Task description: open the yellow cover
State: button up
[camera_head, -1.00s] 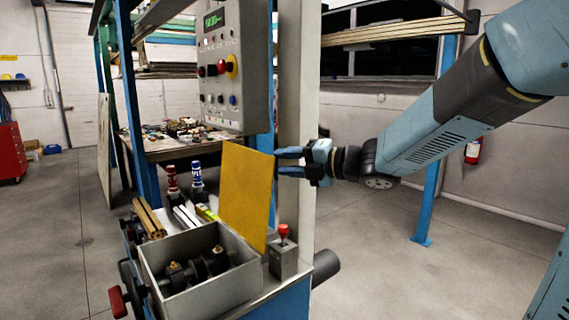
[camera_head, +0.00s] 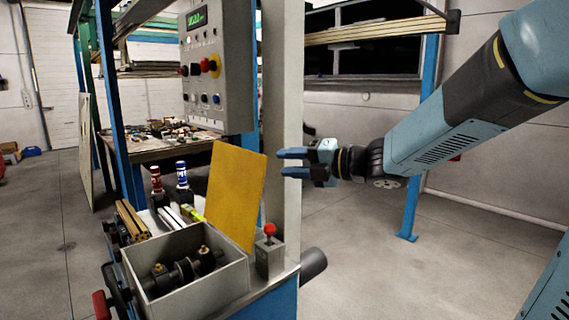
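The yellow cover (camera_head: 236,194) stands raised, nearly upright and leaning slightly back, at the rear edge of an open grey box (camera_head: 232,279). The box's inside is exposed and shows a dark shaft with round parts (camera_head: 184,271). My gripper (camera_head: 280,163) is to the right of the cover's upper part, pointing left. Its two fingers are apart with a gap between them, and nothing shows between them. The fingertips look close to the cover's right edge in the picture, with a visible gap.
A small lever box with a red knob (camera_head: 270,231) stands right of the grey box. A control panel (camera_head: 217,75) hangs above, beside a pale post (camera_head: 283,110).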

jog(key=f+v, duration=0.1)
jog(key=v, duration=1)
jog(key=shift+d, duration=0.25)
dwell(0.8)
dwell(0.3)
jog(key=w+d+r+m+t+h, duration=0.1)
jog(key=d+m+t+h, duration=0.2)
jog(key=d+m+h, duration=0.55)
jog(key=w+d+r+m+t+h, duration=0.1)
jog(key=w+d+m+t+h, duration=0.15)
jog(key=m+h, duration=0.65)
jog(key=s+a+f+m+g+y, duration=0.1)
jog(key=s+a+f+m+g, duration=0.1)
jog(key=s+f+m+g, duration=0.2)
jog(key=s+a+f+m+g+y, duration=0.2)
jog(key=s+f+m+g, duration=0.2)
jog(key=s+m, duration=0.7)
jog(key=s+f, duration=0.1)
jog(key=s, duration=0.1)
jog(key=shift+s+a+f, duration=0.2)
jog(key=shift+s+a, duration=0.05)
jog(key=shift+a, duration=0.1)
jog(key=shift+m+g, duration=0.25)
